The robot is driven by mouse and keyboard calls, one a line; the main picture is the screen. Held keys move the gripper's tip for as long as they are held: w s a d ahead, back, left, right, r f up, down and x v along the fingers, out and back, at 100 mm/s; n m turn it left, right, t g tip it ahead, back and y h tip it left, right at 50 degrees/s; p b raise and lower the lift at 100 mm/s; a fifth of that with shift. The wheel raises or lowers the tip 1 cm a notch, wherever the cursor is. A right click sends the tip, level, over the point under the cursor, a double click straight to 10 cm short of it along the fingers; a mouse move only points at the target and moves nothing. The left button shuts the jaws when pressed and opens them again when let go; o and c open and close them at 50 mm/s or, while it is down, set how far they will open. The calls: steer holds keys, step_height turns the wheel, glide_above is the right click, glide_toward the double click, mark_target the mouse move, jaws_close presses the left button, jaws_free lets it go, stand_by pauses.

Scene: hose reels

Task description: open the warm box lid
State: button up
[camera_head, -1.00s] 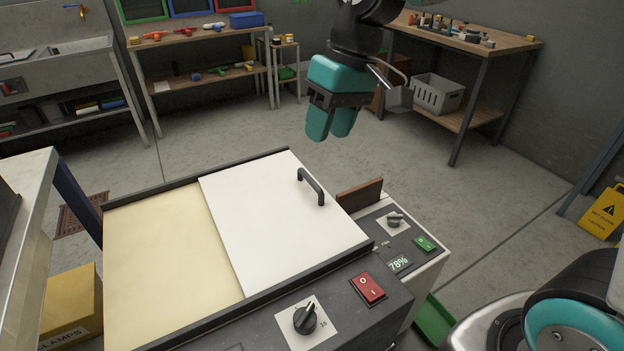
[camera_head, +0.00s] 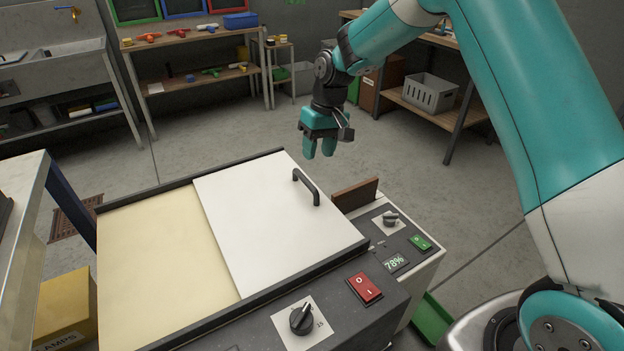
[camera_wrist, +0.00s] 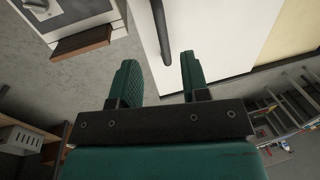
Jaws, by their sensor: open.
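The warm box (camera_head: 156,338) stands in front of me with a dark rim. Its white lid (camera_head: 252,226) covers the right part of the top, and a cream surface (camera_head: 158,258) shows to the left of it. A dark bar handle (camera_head: 307,187) stands near the lid's right edge. My gripper (camera_head: 319,148) is open and empty, pointing down beyond the handle and apart from it in the head view. In the wrist view my gripper (camera_wrist: 158,75) has its fingers spread, with the handle (camera_wrist: 162,32) ahead of them and the white lid (camera_wrist: 220,35) beside it.
A panel with a dial (camera_head: 302,318), a red switch (camera_head: 365,288) and a 78% display (camera_head: 396,262) lines the box's front and right. A brown block (camera_head: 355,193) sticks up near the handle. A yellow box (camera_head: 66,305) stands left. Floor behind is clear.

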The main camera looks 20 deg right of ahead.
mark_target(311, 184)
steer(key=f, duration=0.3)
steer(key=a+f, duration=0.1)
steer(key=f, duration=0.4)
steer(key=shift+s+a+f+p, duration=0.2)
steer(key=shift+a+f+p, duration=0.1)
steer(key=shift+a+p, duration=0.1)
jaws_close()
